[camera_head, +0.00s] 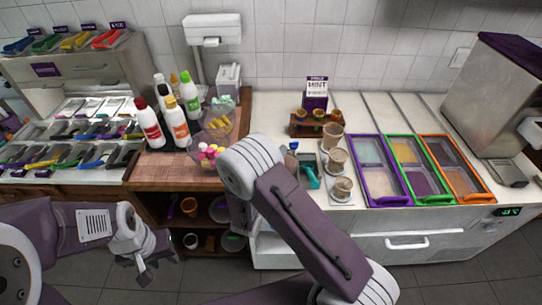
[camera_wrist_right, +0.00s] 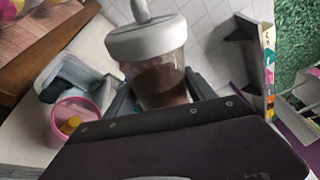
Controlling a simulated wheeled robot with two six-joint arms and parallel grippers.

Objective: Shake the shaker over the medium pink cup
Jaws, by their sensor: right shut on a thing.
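In the right wrist view a clear shaker (camera_wrist_right: 160,78) with a white lid and brown contents sits between the dark fingers of my right gripper (camera_wrist_right: 163,96), which is shut on it. A pink cup (camera_wrist_right: 62,128) with something yellow inside stands to the left, apart from the shaker and partly covered by my gripper's body. Its size class cannot be told. In the head view my right arm hides the shaker, the cup and the right gripper. My left gripper (camera_head: 145,268) hangs low at the left, in front of the counter; its opening is unclear.
Several squeeze bottles (camera_head: 177,124) stand on the wooden counter (camera_head: 165,172). Topping trays with purple (camera_head: 357,178), green and orange rims lie at the right. Cups (camera_head: 338,158) and a small mint sign (camera_head: 316,92) stand behind my right arm. The white counter behind them has free room.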

